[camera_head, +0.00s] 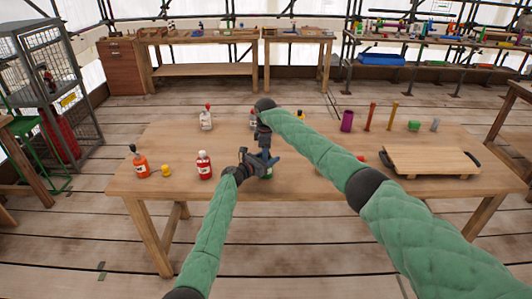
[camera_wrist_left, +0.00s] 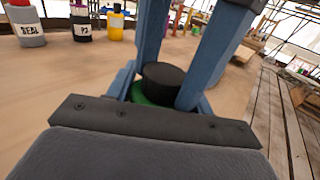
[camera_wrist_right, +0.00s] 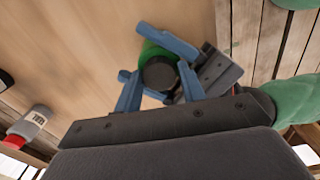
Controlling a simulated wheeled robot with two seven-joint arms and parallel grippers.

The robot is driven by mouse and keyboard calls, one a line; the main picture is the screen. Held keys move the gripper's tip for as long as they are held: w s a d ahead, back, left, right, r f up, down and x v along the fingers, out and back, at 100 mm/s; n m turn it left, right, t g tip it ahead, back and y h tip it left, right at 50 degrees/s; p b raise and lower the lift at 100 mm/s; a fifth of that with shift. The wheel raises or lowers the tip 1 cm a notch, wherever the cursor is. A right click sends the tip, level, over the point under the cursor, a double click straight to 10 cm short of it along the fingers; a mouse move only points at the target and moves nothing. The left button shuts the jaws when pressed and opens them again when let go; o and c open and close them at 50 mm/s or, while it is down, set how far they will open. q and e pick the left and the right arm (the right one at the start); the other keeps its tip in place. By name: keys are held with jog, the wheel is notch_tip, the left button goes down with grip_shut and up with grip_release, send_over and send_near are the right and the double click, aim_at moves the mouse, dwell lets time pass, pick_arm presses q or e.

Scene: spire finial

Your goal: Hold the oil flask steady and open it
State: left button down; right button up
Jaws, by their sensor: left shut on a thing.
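The oil flask is green with a round black cap; in the head view its green body (camera_head: 267,174) shows below my grippers near the table's front edge. My left gripper (camera_head: 264,163) is shut around the flask from the side, and the flask stands on the table. In the left wrist view the black cap (camera_wrist_left: 164,82) sits on the green flask (camera_wrist_left: 150,98). My right gripper (camera_head: 263,147) comes down from above, its blue fingers on either side of the cap. The right wrist view shows the cap (camera_wrist_right: 159,73) between these fingers, apparently not clamped. Its lower body is mostly hidden.
A white red-capped bottle (camera_head: 206,119) stands farther back. A wooden tray (camera_head: 430,158) lies at the right. A purple cup (camera_head: 346,121) stands behind.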

jog(key=shift+r, duration=2.25)
jog(key=shift+c, duration=0.7)
jog(key=shift+f, duration=0.1)
jog(key=shift+c, duration=0.8)
jog(key=shift+s+a, duration=0.1)
jog(key=shift+a, duration=0.25)
jog(key=shift+a+r+y, duration=0.15)
jog(key=shift+a+r, duration=0.05)
jog(key=shift+r, duration=0.25)
jog(key=shift+a+r+y, duration=0.15)
jog(key=shift+a+r, duration=0.05)
jog(key=shift+r, duration=0.25)
jog(key=m, duration=0.1)
jog(key=r+m, duration=0.1)
jog(key=m, duration=0.1)
jog(key=shift+w+d+r+m, duration=0.25)
jog(key=shift+d+r+m, duration=0.05)
jog(key=shift+r, duration=0.05)
jog(key=shift+d+r+m, duration=0.1)
jog(key=shift+d+m, duration=0.2)
jog(key=shift+m, duration=0.8)
jog(key=shift+s+d+m, duration=0.1)
jog(key=shift+m, duration=0.9)
jog(key=shift+f, duration=4)
